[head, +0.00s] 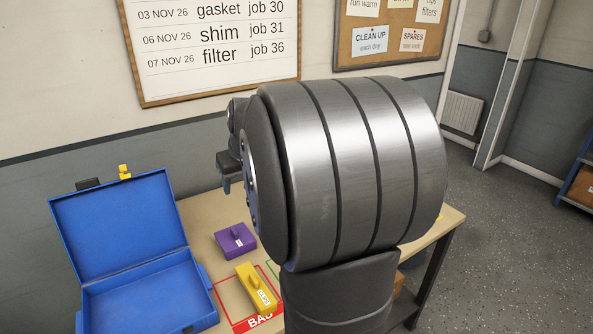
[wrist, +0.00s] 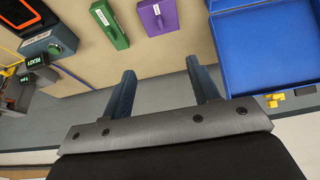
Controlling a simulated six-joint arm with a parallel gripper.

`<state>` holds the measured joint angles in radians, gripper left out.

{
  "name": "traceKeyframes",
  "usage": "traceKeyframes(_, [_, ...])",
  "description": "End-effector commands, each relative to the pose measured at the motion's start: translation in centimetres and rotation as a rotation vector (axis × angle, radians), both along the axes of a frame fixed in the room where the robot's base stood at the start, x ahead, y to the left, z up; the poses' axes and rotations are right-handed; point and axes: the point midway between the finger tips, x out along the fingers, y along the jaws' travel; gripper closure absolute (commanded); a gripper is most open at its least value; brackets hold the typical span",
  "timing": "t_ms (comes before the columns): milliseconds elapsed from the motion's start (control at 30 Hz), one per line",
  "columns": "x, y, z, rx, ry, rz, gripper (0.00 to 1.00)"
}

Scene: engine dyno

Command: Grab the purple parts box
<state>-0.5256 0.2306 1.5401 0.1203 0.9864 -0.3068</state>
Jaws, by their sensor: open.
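The purple parts box (head: 236,240) lies on the tan table, right of the blue case, with a raised handle and a small white label on top. In the wrist view the purple box (wrist: 158,15) is at the top edge, partly cut off. My gripper (wrist: 160,66) is open, with two blue-grey fingers apart and nothing between them. The box is beyond the fingertips, apart from them. In the head view my large grey arm link hides most of the gripper and part of the table.
An open blue case (head: 130,250) stands left of the purple box. A yellow box (head: 257,287) lies in front, at a red outline marked BAD. A green box (wrist: 110,24) lies beside the purple box in the wrist view, with a grey READY device (wrist: 48,46) further left.

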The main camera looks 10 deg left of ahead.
Motion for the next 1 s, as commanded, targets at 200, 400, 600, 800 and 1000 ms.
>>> traceKeyframes(200, [0.0,0.0,0.0,0.0,0.0,0.0,0.62])
traceKeyframes(400, [0.3,0.2,-0.2,-0.005,0.006,0.001,0.62])
traceKeyframes(600, [3.0,2.6,-1.5,-0.062,0.071,0.013,0.62])
traceKeyframes(800, [6.8,5.9,-4.2,-0.156,0.167,0.021,0.62])
traceKeyframes(1000, [9.3,8.3,-7.2,-0.24,0.243,0.02,0.62])
